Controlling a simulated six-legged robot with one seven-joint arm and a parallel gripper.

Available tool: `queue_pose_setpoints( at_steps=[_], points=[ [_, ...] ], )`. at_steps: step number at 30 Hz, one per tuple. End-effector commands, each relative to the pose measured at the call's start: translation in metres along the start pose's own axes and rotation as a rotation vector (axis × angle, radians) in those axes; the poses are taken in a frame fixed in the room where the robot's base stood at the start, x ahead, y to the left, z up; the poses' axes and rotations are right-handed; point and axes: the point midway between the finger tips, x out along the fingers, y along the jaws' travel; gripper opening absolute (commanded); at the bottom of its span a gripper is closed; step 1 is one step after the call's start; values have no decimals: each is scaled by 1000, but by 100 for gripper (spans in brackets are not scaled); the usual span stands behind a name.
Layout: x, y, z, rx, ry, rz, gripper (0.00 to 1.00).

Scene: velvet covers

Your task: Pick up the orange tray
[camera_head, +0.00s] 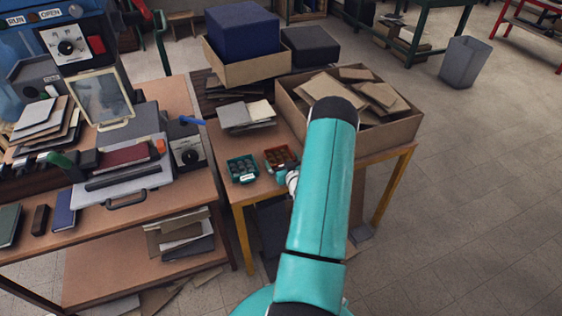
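The orange tray (270,160) is a small open container with small brownish pieces in it. It stands near the front edge of the yellow-legged table (226,137). A similar teal tray (232,175) with greyish pieces stands just left of it. My gripper (286,174) is at the front right side of the orange tray, very close to it or touching it. My teal arm hides part of the gripper, and the fingers are too small to tell open from shut.
A large cardboard box (405,132) with board pieces stands right behind my arm. Grey covers (247,115) lie behind the trays. A workbench (185,205) with a machine and a dark red book (127,157) stands at left.

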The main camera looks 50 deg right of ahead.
Motion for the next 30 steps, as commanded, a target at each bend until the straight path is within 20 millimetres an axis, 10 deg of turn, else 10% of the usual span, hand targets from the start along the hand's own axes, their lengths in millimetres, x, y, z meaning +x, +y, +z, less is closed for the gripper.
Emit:
queue_pose_setpoints(
  at_steps=[5, 19, 30],
  points=[
    [0, 0, 0, 0, 0, 0, 69],
    [-2, 0, -12, -2, 1, 0, 69],
    [-33, -27, -70, -3, 3, -3, 69]
  ],
)
